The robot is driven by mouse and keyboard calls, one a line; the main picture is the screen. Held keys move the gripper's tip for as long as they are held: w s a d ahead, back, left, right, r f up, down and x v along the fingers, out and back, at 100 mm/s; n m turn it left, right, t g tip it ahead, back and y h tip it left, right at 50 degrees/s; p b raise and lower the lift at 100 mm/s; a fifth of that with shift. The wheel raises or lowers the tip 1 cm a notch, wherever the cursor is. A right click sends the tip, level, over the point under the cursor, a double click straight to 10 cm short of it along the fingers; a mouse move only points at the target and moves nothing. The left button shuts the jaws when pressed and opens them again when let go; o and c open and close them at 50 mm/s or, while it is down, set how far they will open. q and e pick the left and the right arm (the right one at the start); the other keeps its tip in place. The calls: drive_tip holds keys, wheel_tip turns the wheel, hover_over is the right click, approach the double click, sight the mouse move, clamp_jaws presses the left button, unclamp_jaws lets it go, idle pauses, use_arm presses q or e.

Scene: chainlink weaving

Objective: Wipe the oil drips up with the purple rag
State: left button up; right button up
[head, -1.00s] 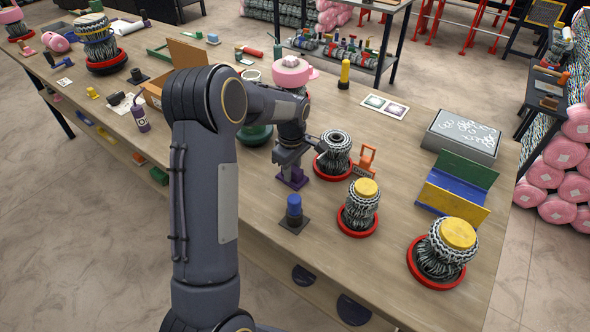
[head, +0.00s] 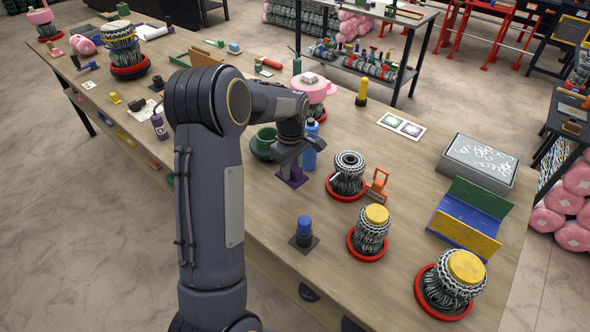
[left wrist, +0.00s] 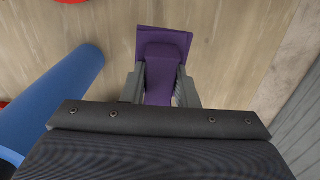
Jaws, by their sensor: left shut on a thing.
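The purple rag (head: 291,177) is a small purple piece with a flat square part, low at the tabletop near the middle of the table. My left gripper (head: 290,163) is shut on it from above. In the left wrist view the rag (left wrist: 163,45) sits between the two grey fingers of the gripper (left wrist: 161,86), its flat part spreading beyond the tips over bare wood. I cannot make out any oil drips; the arm and rag cover part of the table. My right gripper is not in view.
A blue bottle (head: 309,158) stands just beside the gripper, with a green pot (head: 263,143) to its left. A grey woven piece on a red ring (head: 347,177) stands to the right. Bare wood (head: 265,195) lies left of the rag.

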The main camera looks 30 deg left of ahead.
use_arm(q)
drive_tip(key=shift+d+r+p, duration=0.1)
drive_tip(key=shift+r+p, duration=0.55)
drive_tip(key=shift+r, duration=0.7)
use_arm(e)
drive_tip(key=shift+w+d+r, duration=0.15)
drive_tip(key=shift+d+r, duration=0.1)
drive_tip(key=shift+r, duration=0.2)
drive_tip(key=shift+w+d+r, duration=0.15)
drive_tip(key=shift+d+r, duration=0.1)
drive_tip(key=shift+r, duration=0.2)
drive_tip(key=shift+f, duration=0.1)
